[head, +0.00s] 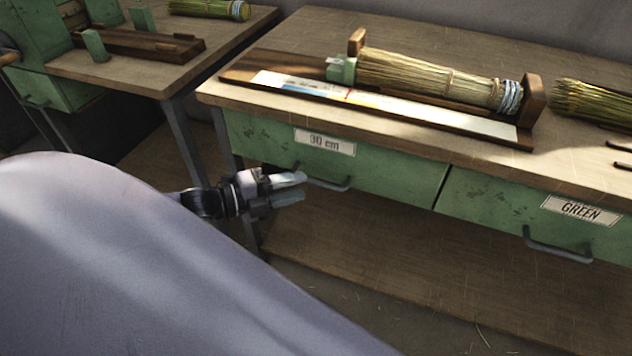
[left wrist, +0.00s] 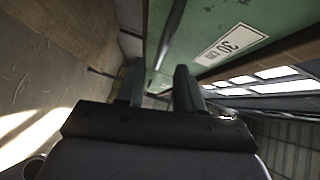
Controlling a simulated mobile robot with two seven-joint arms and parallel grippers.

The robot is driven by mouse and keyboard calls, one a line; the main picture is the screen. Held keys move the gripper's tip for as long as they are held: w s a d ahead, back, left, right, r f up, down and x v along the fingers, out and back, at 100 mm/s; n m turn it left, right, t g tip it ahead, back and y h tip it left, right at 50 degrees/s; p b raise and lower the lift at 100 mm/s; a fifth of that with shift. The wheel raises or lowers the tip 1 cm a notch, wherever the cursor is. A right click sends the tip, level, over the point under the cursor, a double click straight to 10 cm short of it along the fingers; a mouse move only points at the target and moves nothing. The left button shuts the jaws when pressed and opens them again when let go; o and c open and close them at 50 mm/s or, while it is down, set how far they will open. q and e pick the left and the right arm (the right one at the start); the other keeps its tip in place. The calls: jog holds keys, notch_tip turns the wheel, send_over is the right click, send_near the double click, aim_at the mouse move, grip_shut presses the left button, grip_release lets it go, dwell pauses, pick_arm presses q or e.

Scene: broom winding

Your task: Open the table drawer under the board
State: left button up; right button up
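The green drawer (head: 385,175) under the board (head: 390,106) has a paper label reading 30 cm and a dark bar handle (head: 335,186). Its front looks flush with the table, so it appears closed. My left gripper (head: 289,189) is open, with its fingertips at the left end of this handle. In the left wrist view, the open fingers (left wrist: 160,68) point along the green drawer front (left wrist: 215,22), and the handle bar (left wrist: 173,32) runs toward the gap between them. I cannot tell whether they touch it. My right gripper is not in view.
A straw bundle (head: 425,78) lies in a wooden holder on the board. A second drawer labelled GREEN (head: 500,205), with its own handle (head: 557,246), is at the right. A lower wooden shelf (head: 410,262) lies beneath. Another workbench (head: 140,72) stands at the left.

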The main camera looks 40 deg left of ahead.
aim_at(314, 183)
pick_arm(q)
jog(key=shift+b+x, duration=0.65)
jog(key=shift+x, duration=2.2)
grip_shut()
